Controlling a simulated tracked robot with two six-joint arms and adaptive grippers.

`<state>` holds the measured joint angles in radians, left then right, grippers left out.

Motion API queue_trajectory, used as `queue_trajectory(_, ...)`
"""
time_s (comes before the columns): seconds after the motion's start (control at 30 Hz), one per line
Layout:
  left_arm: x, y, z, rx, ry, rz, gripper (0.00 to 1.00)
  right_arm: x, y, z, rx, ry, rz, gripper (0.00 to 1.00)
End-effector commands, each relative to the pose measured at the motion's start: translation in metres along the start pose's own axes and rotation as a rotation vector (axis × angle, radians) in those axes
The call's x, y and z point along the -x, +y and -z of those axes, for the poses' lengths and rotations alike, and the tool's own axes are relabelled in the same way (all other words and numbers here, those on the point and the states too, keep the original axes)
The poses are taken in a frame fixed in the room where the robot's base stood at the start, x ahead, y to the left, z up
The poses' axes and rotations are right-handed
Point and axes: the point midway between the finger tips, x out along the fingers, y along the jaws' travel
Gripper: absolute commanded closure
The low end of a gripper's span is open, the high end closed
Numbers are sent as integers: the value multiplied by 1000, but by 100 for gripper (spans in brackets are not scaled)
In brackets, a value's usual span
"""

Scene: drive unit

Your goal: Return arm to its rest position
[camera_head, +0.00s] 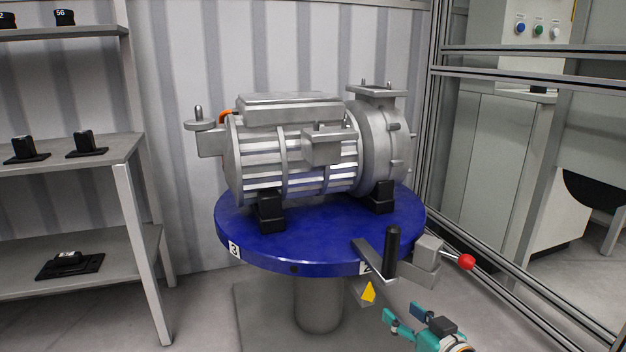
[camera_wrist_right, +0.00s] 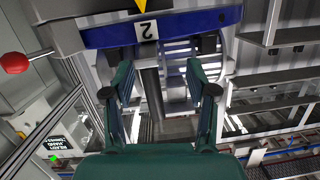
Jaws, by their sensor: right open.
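My right gripper (camera_head: 404,322) is at the bottom right of the head view, in front of and below the round blue table. It is teal, and its two fingers also show in the right wrist view (camera_wrist_right: 160,85), spread apart with nothing between them. The silver drive unit (camera_head: 290,150) stands on the blue turntable (camera_head: 320,252) on black feet. The turntable's blue edge with a number 2 label shows upside down in the right wrist view (camera_wrist_right: 190,30). My left gripper does not show in either view.
A lever with a black handle (camera_head: 392,250) and a red knob (camera_head: 466,262) stick out at the table's front right, close to my right gripper. Shelves with black holders (camera_head: 87,144) stand at left. A metal frame (camera_head: 520,78) bounds the right side.

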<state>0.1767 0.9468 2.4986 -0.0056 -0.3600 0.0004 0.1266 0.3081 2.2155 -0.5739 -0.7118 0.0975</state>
Motion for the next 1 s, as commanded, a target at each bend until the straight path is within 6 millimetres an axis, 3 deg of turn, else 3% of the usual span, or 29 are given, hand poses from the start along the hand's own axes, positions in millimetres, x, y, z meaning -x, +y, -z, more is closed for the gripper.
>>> queue_trajectory(0.03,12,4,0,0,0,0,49,-6,-7,-34,-52,-91,9,43)
queue_trajectory(0.13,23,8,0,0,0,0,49,-6,-22,-109,-154,-270,6,43)
queue_trajectory(0.3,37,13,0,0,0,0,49,28,-55,-229,-317,-593,-21,43)
queue_trajectory(0.4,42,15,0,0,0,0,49,60,-75,-281,-393,-763,-41,43)
queue_trajectory(0.5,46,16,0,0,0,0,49,92,-94,-320,-450,-908,-61,43)
queue_trajectory(0.67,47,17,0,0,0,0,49,145,-118,-362,-530,-1114,-101,43)
queue_trajectory(0.77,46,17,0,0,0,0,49,180,-127,-374,-578,-1250,-143,43)
queue_trajectory(0.8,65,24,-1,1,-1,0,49,180,-128,-352,-568,-1235,-136,43)
queue_trajectory(1.0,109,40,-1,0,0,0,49,188,-132,-307,-567,-1231,-135,43)
